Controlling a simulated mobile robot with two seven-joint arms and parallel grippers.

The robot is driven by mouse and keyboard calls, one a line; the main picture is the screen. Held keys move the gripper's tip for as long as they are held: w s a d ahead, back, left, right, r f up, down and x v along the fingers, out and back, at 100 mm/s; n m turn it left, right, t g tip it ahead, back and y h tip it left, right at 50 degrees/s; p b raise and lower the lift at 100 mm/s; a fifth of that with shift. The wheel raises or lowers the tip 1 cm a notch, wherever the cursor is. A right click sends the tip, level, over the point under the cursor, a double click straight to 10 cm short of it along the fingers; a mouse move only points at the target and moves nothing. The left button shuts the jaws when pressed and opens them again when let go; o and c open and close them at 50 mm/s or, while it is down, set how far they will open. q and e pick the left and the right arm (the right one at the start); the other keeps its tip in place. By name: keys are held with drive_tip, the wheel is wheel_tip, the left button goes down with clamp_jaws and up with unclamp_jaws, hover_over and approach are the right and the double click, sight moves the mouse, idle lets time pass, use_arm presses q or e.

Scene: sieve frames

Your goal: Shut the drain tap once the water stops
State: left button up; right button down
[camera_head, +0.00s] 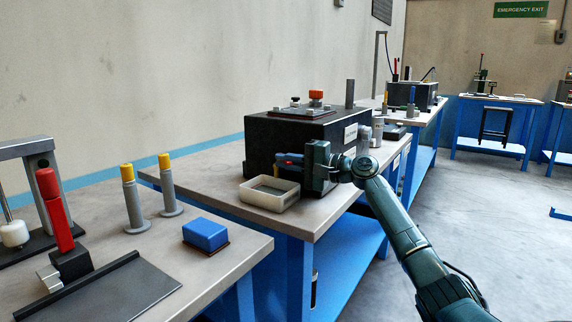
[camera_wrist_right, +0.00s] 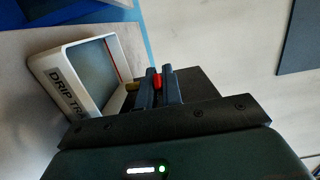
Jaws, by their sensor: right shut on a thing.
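The drain tap shows as a small red handle (camera_wrist_right: 156,82) with a brass-coloured part (camera_wrist_right: 132,87) beside it in the right wrist view. My right gripper (camera_head: 284,160) is at the front of the black tank (camera_head: 262,142), shut on the red handle. The fingers (camera_wrist_right: 158,88) cover much of the tap, so its exact angle is hard to read. A pale drip tray (camera_head: 262,201) stands on the bench below the gripper; its lettered wall (camera_wrist_right: 64,92) shows in the wrist view. I see no clear water stream in either view. My left gripper is out of view.
The near bench holds a blue block (camera_head: 205,234), two grey posts with yellow tops (camera_head: 133,205) and a red-handled lever press (camera_head: 55,210). Small items stand on the tank's top, including an orange knob (camera_head: 316,95). Open floor (camera_head: 480,220) lies right of the benches.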

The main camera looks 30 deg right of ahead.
drive_tip(key=c, duration=1.6)
unclamp_jaws()
drive_tip(key=shift+o, duration=0.2)
drive_tip(key=shift+s+d, duration=0.1)
drive_tip(key=v, duration=1.3)
drive_tip(key=shift+p, duration=0.3)
